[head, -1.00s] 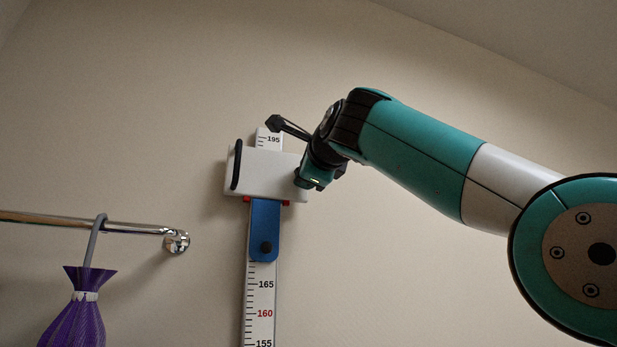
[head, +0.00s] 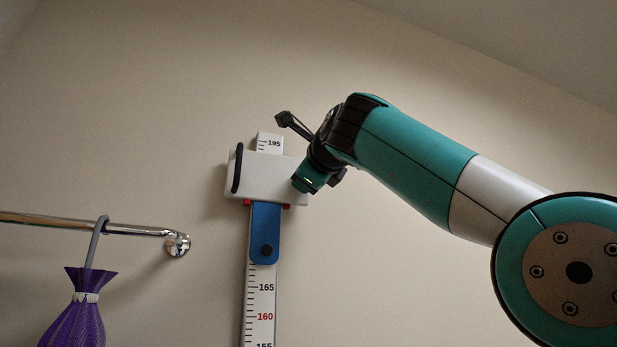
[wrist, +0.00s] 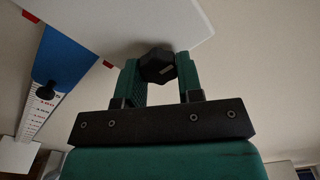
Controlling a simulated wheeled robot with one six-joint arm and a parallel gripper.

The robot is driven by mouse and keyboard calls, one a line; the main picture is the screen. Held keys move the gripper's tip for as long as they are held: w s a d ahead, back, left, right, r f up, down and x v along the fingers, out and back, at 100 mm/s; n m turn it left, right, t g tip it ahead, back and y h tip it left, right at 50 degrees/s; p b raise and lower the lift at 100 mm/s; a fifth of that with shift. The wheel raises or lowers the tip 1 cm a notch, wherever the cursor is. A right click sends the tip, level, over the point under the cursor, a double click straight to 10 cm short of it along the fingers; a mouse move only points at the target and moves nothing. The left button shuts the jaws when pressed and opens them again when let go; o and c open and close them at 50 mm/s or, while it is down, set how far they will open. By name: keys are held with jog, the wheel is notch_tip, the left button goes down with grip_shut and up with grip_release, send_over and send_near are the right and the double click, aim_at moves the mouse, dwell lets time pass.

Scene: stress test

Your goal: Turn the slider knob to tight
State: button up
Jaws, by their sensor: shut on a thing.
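The white slider (head: 270,174) sits high on the measuring scale (head: 258,300) on the wall and also shows at the top of the wrist view (wrist: 120,18). A black faceted knob (wrist: 157,66) is at the slider's edge in the wrist view. My gripper (wrist: 158,72) is shut on this knob, with one green finger on each side. In the head view my gripper (head: 305,186) is at the slider's right end, and the knob is hidden there. I cannot read any tight marking or the knob's turn angle.
A blue plate (head: 265,225) with a round black part (head: 266,250) hangs below the slider. A chrome rail (head: 90,225) with a purple bag (head: 75,315) is at the lower left. The wall above the slider is clear.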

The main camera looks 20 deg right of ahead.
jog(key=o, duration=0.9)
jog(key=shift+s+b, duration=1.05)
jog(key=shift+s, duration=7.7)
